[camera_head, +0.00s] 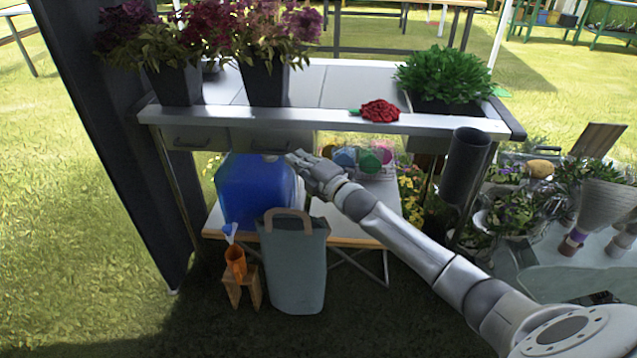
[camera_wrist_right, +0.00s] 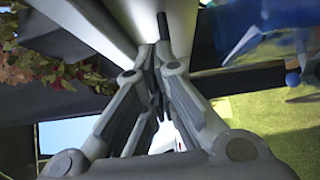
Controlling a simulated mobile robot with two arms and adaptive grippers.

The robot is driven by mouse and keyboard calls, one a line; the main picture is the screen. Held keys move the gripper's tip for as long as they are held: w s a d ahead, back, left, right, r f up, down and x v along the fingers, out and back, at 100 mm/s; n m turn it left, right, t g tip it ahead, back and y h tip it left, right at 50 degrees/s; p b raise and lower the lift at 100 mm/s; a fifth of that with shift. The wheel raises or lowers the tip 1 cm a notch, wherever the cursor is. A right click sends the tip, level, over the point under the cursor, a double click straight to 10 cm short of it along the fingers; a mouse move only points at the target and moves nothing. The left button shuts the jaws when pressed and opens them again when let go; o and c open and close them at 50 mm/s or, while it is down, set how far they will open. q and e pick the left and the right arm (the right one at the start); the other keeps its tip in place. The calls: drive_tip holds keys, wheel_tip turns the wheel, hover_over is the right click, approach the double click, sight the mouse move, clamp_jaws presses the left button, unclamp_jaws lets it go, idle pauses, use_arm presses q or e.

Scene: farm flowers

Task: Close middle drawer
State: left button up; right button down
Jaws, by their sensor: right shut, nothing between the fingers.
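The potting table (camera_head: 415,122) has drawers under its front edge. The middle drawer (camera_head: 262,139) has a pale grey front that sits a little lower than the left drawer (camera_head: 190,138); how far out it stands is hard to tell. My right gripper (camera_head: 296,158) is at the lower right of the middle drawer's front, shut and empty. In the right wrist view its fingers (camera_wrist_right: 158,52) are together, close beside a pale edge; whether they touch it is unclear.
A dark cylinder (camera_head: 465,165) hangs at the right. Grass at the left is open.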

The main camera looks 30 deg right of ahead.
use_arm(q)
drive_tip(key=shift+s+d+f+p, duration=0.15)
drive_tip(key=shift+f+p, duration=0.15)
drive_tip(key=shift+f, duration=0.85)
drive_tip(key=shift+s+d+f+p, duration=0.1)
drive_tip(key=shift+f+p, duration=0.2)
drive_tip(key=shift+f, duration=0.8)
use_arm(e)
drive_tip(key=s+d, duration=0.2)
drive_tip(key=s, duration=0.6)
drive_tip(key=shift+s+d+f, duration=0.15)
drive_tip(key=shift+s+f, duration=0.15)
